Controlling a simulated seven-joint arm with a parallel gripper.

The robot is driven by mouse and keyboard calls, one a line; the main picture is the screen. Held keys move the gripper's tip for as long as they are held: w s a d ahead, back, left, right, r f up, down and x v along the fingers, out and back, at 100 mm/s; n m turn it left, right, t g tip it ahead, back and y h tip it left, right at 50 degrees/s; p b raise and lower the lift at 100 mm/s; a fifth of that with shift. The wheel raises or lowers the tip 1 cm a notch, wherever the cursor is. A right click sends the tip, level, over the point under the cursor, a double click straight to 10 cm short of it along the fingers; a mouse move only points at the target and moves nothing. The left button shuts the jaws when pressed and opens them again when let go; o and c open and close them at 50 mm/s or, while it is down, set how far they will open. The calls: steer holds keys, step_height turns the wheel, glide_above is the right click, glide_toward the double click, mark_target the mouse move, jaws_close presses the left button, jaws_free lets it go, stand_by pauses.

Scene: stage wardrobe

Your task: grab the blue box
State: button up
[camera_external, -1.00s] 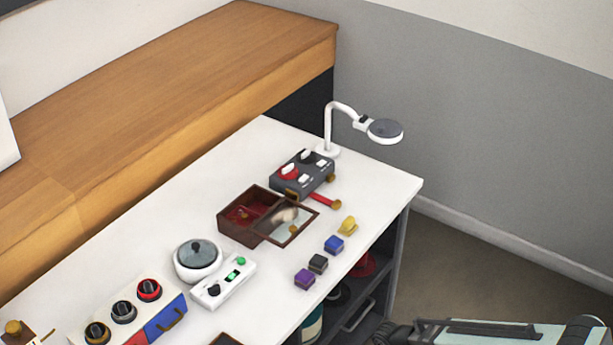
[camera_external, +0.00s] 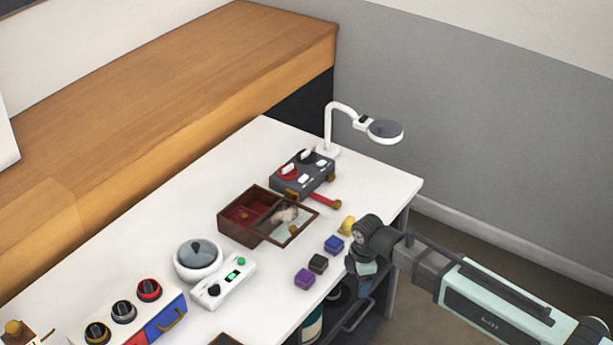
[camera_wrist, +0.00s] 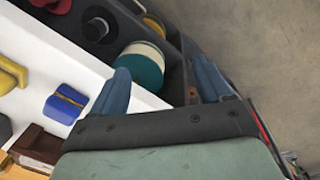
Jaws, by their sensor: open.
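The small blue box (camera_external: 334,245) sits on the white table near its front right edge, between a black box and a yellow object. It also shows at the left in the wrist view (camera_wrist: 65,104), with a lighter band across its top. My gripper (camera_external: 362,284) is at the table's front edge, to the right of the blue box and apart from it. In the wrist view my gripper (camera_wrist: 162,85) has its two blue fingers spread wide, with nothing held between them. The shelf below the table edge shows beyond the fingers.
A black box (camera_external: 318,263), a purple box (camera_external: 305,278) and a yellow object (camera_external: 348,226) stand close to the blue box. A brown open case (camera_external: 240,232), a grey control box (camera_external: 301,175) and a white lamp (camera_external: 385,131) are farther back. Shelves lie under the table edge.

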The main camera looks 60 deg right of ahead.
mark_target(335, 241)
steer(key=w+d+r+n+g, duration=0.1)
steer(key=w+d+r+n, duration=0.25)
steer(key=w+r, duration=0.35)
steer(key=w+d+r+n, duration=0.3)
steer(key=w+r+n, duration=0.1)
steer(key=w+r, duration=0.35)
steer(key=shift+y, duration=0.3)
steer(key=f, duration=0.5)
steer(key=s+f, duration=0.1)
steer(key=f, duration=0.2)
steer(key=shift+d+f, duration=0.15)
steer(key=shift+d, duration=0.05)
steer(key=shift+s+d+f, duration=0.1)
steer(key=shift+s+f, duration=0.1)
steer(key=shift+f, duration=1.1)
steer(key=shift+s+f, duration=0.15)
steer(key=shift+f, duration=1.15)
steer(key=shift+c, duration=0.4)
steer(key=c, duration=1)
steer(key=shift+o, duration=0.2)
